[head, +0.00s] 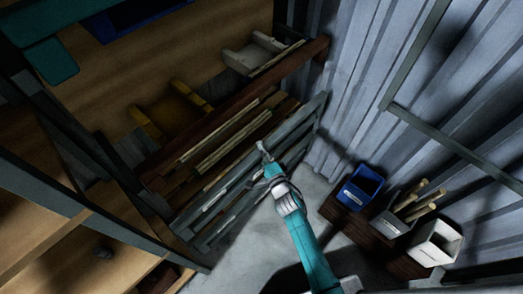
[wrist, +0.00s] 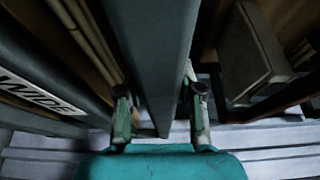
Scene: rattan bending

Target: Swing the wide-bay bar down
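A grey bar (wrist: 152,50) runs down the middle of the wrist view, between the two fingers of my gripper (wrist: 160,95). The fingers are spread, one on each side of it, and seem to stand slightly apart from its faces. A white label reading "WIDE" (wrist: 40,92) is on a grey bar to the left of that one. In the head view my gripper (head: 264,152) is at the right part of the rack's grey bars (head: 232,187), which carry pale labels too small to read. Contact with the bar cannot be told there.
Rattan poles (head: 235,140) lie in the rack behind the bars. A blue bin (head: 360,187), a bin of short rods (head: 400,215) and a white bin (head: 434,242) stand on a dark bench at right. Corrugated wall closes the right side; grey floor is clear below the rack.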

